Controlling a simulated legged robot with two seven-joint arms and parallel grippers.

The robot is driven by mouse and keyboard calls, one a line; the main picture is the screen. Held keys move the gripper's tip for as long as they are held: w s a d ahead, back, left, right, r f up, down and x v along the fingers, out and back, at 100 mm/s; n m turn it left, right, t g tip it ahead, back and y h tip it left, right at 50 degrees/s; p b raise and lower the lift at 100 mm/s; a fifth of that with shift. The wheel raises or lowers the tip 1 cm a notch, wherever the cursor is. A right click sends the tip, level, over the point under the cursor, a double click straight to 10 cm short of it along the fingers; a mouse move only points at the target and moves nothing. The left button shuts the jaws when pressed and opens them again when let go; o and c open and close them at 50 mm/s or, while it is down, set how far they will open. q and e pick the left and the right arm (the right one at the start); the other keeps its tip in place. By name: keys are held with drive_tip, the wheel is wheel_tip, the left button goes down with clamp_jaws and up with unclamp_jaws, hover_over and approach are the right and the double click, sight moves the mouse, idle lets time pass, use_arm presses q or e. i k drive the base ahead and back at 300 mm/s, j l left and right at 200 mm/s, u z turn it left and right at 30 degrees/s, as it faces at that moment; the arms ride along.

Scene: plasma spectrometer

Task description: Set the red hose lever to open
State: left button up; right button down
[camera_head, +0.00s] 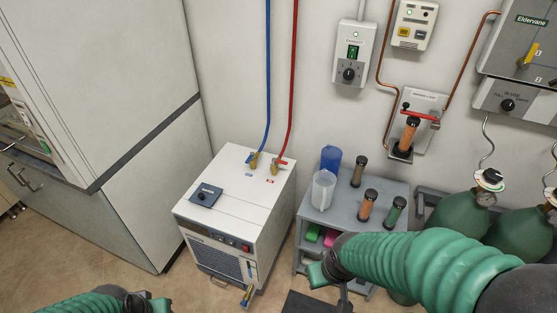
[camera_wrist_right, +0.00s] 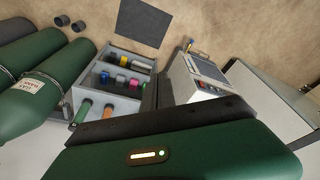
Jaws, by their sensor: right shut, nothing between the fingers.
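The red hose lever (camera_head: 281,162) is a small red handle on a brass valve on top of the white chiller box (camera_head: 226,179). It lies roughly crosswise to the red hose (camera_head: 291,80), which rises from that valve. My right gripper (camera_wrist_right: 150,90) is shut and empty, well apart from the lever. In the head view its hand hangs low in front of the grey shelf, to the right of the chiller. The wrist view shows the chiller beyond the fingers, but the lever cannot be made out there. My left arm shows only at the bottom left edge; its fingertips are cut off.
A blue lever (camera_head: 251,158) with a blue hose (camera_head: 267,80) sits left of the red one. A dark panel (camera_head: 206,194) lies on the chiller top. A grey shelf (camera_head: 340,217) with cups and tubes stands to the right. Green cylinders (camera_head: 460,216) stand farther right.

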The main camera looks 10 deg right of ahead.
sight(274, 160)
drive_tip(key=i, duration=1.3)
